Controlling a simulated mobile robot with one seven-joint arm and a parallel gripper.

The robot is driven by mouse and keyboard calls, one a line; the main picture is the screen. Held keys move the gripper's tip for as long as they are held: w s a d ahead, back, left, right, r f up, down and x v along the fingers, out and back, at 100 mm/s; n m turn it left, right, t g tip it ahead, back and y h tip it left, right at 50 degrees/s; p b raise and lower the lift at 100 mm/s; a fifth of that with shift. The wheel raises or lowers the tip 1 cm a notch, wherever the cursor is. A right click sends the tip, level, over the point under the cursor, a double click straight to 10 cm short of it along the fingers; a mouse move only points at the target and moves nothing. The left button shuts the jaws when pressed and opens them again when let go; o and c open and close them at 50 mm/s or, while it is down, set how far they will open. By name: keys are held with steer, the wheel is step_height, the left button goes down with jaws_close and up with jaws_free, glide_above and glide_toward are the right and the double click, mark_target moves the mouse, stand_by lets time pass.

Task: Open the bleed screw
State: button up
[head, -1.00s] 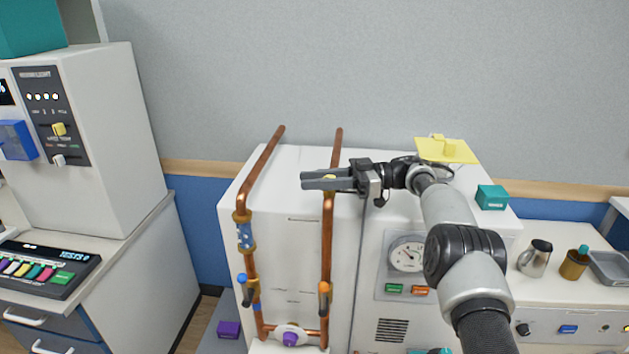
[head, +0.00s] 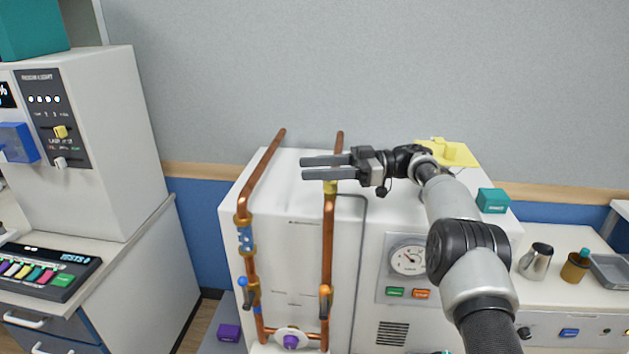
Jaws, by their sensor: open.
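My gripper (head: 303,168) is open and points left, with its two grey fingers across the upper part of the right copper pipe (head: 328,235). A small yellow fitting (head: 330,187) on that pipe shows just below the fingers; it may be the bleed screw, but its top is hidden behind them. I cannot tell whether the fingers touch it. Low down, a purple knob (head: 291,342) sits on a round white fitting between the two pipes.
The pipes stand before a white cabinet (head: 300,230) with a round gauge (head: 407,259). A yellow pad (head: 458,155) and a teal box (head: 493,200) lie on top. A pitcher (head: 536,261) stands on the right counter.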

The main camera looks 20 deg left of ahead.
step_height(320, 180, up, 6)
steer(key=p, duration=0.1)
steer(key=shift+r, duration=0.15)
stand_by(0.4)
